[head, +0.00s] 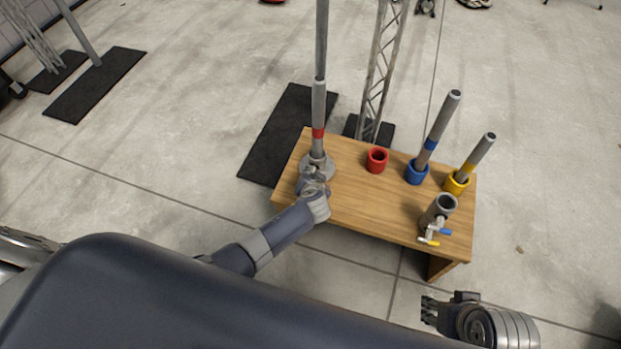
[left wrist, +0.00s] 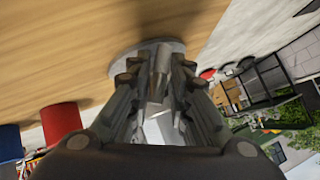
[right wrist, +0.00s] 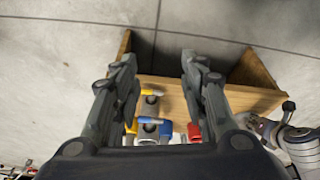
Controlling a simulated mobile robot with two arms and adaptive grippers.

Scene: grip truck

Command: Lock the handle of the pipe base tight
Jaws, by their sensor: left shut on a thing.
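The round grey pipe base (head: 322,161) stands near the left end of the wooden table, with an upright grey pipe with a red band (head: 318,105) in it. My left gripper (head: 312,178) is at the near side of this base. In the left wrist view its fingers (left wrist: 158,82) are shut on a small grey metal part (left wrist: 160,62), apparently the handle, in front of the base's round flange (left wrist: 130,55). The fingers hide much of the handle. My right gripper (head: 436,308) is off the table's near right corner. It is open and empty in the right wrist view (right wrist: 158,80).
The wooden table (head: 360,205) also bears a red cup (head: 377,160), a blue cup (head: 416,173) and a yellow cup (head: 457,183), the latter two holding pipes. A grey fitting (head: 440,207) with blue and yellow handles stands near the right front edge. The tabletop's middle is clear.

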